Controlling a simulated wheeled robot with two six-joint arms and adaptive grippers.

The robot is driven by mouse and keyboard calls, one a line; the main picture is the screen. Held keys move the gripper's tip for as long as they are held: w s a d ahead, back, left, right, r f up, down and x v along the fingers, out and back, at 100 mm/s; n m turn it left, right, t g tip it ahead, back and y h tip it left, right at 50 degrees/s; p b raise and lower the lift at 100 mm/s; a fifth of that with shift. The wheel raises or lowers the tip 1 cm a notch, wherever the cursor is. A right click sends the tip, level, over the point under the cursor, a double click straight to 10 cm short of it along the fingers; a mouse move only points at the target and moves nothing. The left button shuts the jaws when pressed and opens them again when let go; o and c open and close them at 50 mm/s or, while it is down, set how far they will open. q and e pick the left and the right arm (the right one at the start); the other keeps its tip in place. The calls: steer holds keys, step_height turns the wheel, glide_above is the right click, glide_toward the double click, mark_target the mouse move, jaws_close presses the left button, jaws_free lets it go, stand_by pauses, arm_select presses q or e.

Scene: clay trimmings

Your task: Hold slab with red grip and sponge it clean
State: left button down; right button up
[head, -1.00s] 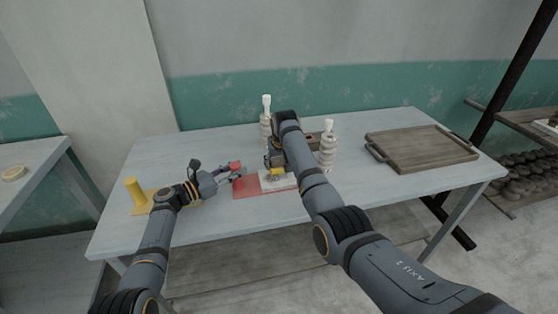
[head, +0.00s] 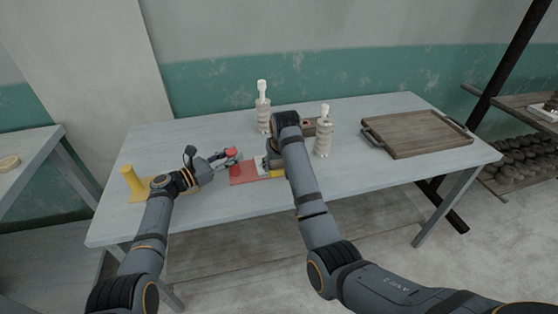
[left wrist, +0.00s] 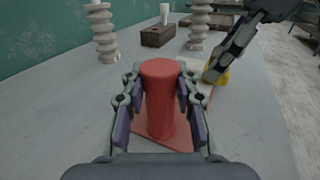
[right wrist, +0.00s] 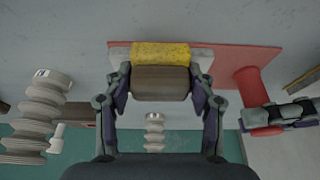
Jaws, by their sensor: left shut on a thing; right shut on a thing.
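The slab (head: 243,174) lies flat on the table. It is red at its left, with a pale section (head: 262,164) towards my right gripper. An upright red grip (left wrist: 160,100) stands at its left end. My left gripper (head: 229,157) is shut around this grip. My right gripper (head: 274,167) is shut on the brown block (right wrist: 160,84) of a yellow sponge (right wrist: 160,53). The sponge is over the pale section and appears to touch it. My right arm and the sponge hide part of the slab in the head view.
A yellow post (head: 130,180) on a yellow base stands at the left. Two ribbed pale bottles (head: 263,110) (head: 324,135) and a brown box (left wrist: 157,37) stand behind the slab. A wooden tray (head: 420,140) lies at the right. The table's front is clear.

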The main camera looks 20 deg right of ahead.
mark_target(262, 156)
steer(key=shift+a, duration=0.55)
steer(key=shift+w, duration=4.85)
steer(key=shift+w+a+f, duration=0.15)
steer(key=shift+a, duration=0.8)
steer(key=shift+s+a, duration=0.1)
steer(key=shift+s, duration=4.75)
steer(key=shift+s+r, duration=0.2)
steer(key=shift+r, duration=0.05)
step_height(262, 156, up, 8)
